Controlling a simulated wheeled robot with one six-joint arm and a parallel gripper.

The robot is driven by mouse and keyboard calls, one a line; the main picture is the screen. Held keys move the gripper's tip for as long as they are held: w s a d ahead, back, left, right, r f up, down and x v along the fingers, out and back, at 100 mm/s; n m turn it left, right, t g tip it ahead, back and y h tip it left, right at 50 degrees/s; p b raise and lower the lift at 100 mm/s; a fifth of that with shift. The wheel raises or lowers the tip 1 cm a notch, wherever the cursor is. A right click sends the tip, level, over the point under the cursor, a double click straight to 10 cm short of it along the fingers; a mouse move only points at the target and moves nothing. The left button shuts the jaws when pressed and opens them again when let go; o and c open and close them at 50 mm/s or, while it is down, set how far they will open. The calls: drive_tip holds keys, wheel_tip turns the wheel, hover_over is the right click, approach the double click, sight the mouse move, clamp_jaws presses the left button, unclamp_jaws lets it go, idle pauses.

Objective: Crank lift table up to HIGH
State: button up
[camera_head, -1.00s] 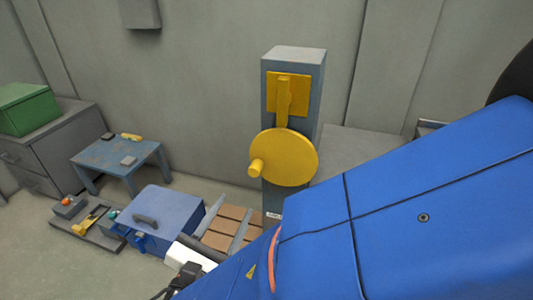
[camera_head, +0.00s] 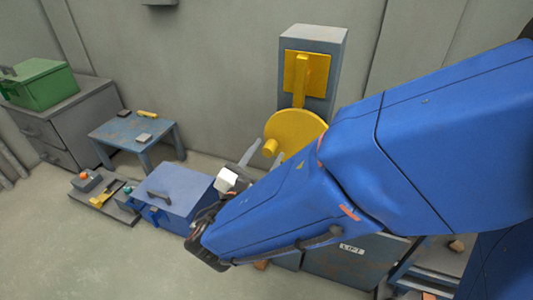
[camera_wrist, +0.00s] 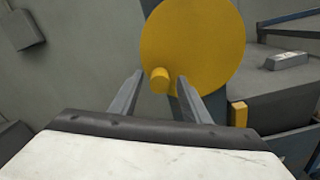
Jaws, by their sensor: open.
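The yellow crank wheel (camera_head: 297,128) is on a grey-blue post (camera_head: 325,42), and its round yellow crank knob (camera_head: 270,147) sticks out low on the wheel's left side. In the wrist view the wheel (camera_wrist: 195,40) fills the top middle, with the knob (camera_wrist: 160,80) near its lower edge. My gripper (camera_wrist: 160,76) is open, and the knob shows between its two fingertips. I cannot tell whether the fingers reach around it or stop short; no contact shows. My gripper also shows in the head view (camera_head: 265,148). My blue arm hides the wheel's lower right part.
A grey box labelled LIFT (camera_head: 352,248) stands low behind my arm. A blue case (camera_head: 172,190) with a handle lies on the floor at left. A small blue table (camera_head: 133,132) and a grey cabinet (camera_head: 65,125) with a green box (camera_head: 42,84) stand farther left.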

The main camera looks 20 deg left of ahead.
drive_tip(key=shift+w, duration=0.3)
drive_tip(key=shift+c, duration=0.6)
clamp_jaws()
drive_tip(key=shift+r, duration=0.1)
